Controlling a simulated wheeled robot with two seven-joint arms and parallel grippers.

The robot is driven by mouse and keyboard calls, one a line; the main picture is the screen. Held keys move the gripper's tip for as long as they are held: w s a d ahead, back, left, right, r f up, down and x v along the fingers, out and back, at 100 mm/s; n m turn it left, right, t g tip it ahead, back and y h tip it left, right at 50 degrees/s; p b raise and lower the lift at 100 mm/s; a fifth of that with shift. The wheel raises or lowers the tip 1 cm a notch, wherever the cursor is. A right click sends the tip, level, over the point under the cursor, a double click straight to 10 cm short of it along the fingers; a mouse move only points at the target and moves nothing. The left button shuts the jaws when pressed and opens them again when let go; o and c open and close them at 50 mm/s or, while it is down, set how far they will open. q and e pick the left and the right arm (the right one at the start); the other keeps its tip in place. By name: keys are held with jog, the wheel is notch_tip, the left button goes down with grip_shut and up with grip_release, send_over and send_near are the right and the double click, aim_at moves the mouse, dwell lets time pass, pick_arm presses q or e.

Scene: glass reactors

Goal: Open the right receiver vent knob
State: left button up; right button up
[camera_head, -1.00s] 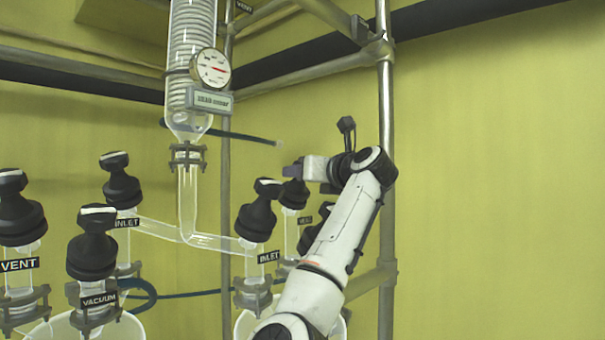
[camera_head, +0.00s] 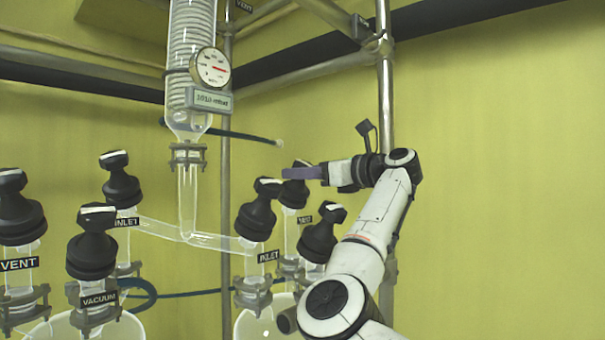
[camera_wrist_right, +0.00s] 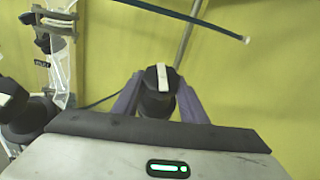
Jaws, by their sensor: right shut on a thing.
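The right receiver's rear knob (camera_head: 293,195) is black, on a glass neck with a small label too blurred to read for sure; I take it as the vent knob. My right gripper (camera_head: 300,173) reaches it from the right, its purple fingers at the knob's top. In the right wrist view, the knob (camera_wrist_right: 158,103) sits between the two fingers of the gripper (camera_wrist_right: 158,98), which is shut on it. The white stripe on its cap runs nearly upright in that picture. My left gripper is not in view.
The INLET knob (camera_head: 257,208) stands just left of the held knob, and another black knob (camera_head: 322,232) is close below my right arm. Left receiver knobs, including VACUUM (camera_head: 92,240), stand further left. A metal post (camera_head: 386,100) rises behind my wrist.

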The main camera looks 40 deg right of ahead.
aim_at(303, 162)
jog(key=shift+r+n+g+y, duration=0.1)
jog(key=shift+n+g+y, duration=0.2)
jog(key=shift+n+y, duration=0.65)
jog(key=o, duration=1.1)
jog(key=shift+c, duration=0.2)
notch_tip(303, 162, up, 10)
jog(key=shift+f, duration=0.1)
